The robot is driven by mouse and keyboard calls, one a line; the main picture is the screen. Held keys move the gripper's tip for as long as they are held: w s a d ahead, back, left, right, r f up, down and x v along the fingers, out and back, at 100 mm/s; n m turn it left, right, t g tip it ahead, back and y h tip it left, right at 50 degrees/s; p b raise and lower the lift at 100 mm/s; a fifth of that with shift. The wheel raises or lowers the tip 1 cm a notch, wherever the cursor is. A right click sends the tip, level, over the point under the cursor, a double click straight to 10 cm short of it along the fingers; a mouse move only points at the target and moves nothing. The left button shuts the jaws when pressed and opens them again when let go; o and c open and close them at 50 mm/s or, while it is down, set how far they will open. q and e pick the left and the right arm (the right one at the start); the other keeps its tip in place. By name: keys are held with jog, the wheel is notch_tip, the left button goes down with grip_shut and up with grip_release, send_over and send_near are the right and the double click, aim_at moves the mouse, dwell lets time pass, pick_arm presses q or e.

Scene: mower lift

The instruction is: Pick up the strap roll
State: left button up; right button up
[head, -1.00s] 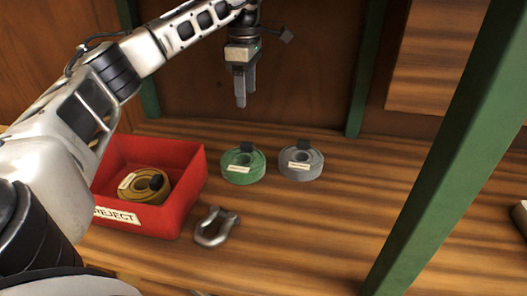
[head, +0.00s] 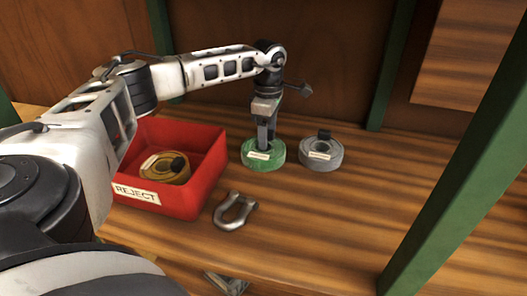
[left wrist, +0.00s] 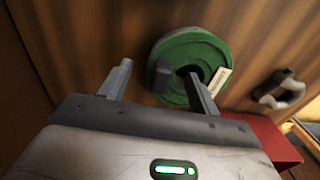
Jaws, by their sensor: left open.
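A green strap roll (head: 277,156) with a white label and a dark tab lies flat on the wooden shelf. It also shows in the left wrist view (left wrist: 190,48). My left gripper (head: 267,144) points down at the green roll and is open and empty. In the left wrist view, one finger of my left gripper (left wrist: 160,80) overlaps the roll's centre hole and the other is outside its rim; contact cannot be told. A grey strap roll (head: 321,158) lies just to the right. A yellow-brown strap roll (head: 168,171) lies inside the red bin. My right gripper is not in view.
The red bin (head: 192,198), labelled REJECT, stands left of the green roll. A metal shackle (head: 235,212) lies in front of the rolls and also shows in the left wrist view (left wrist: 277,87). A green post (head: 462,150) stands at right. The shelf right of the grey roll is clear.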

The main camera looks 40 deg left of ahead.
pick_arm(q)
jog(key=shift+f, duration=0.4)
jog(key=shift+r, duration=0.1)
jog(key=c, duration=1.3)
notch_tip(320, 180, up, 10)
